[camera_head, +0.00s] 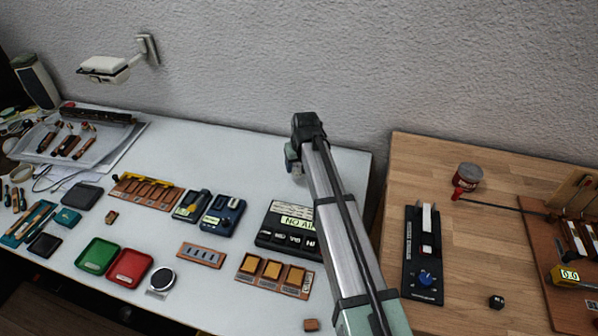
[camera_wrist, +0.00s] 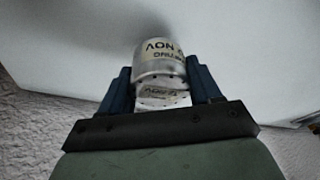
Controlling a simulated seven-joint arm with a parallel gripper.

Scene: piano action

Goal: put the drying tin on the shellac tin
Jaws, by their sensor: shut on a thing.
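My gripper (camera_wrist: 160,72) is shut on a silver tin, which I take for the drying tin (camera_wrist: 159,58). Its pale label is only partly readable. A second silver, labelled band with small holes shows just below it, nearer my palm; I cannot tell whether it is part of the same tin. In the head view my gripper (camera_head: 293,160) is low over the back right of the white table, and my arm hides most of what it holds. A red tin with a grey top (camera_head: 468,176), possibly the shellac tin, stands on the wooden bench; its label is unreadable.
The white table (camera_head: 225,150) has clear room at the back. A black box (camera_head: 288,228), a blue device (camera_head: 222,215) and green (camera_head: 97,255) and red (camera_head: 130,266) trays stand nearer. A gap separates it from the wooden bench (camera_head: 415,160). A thin rod (camera_head: 490,204) lies beside the red tin.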

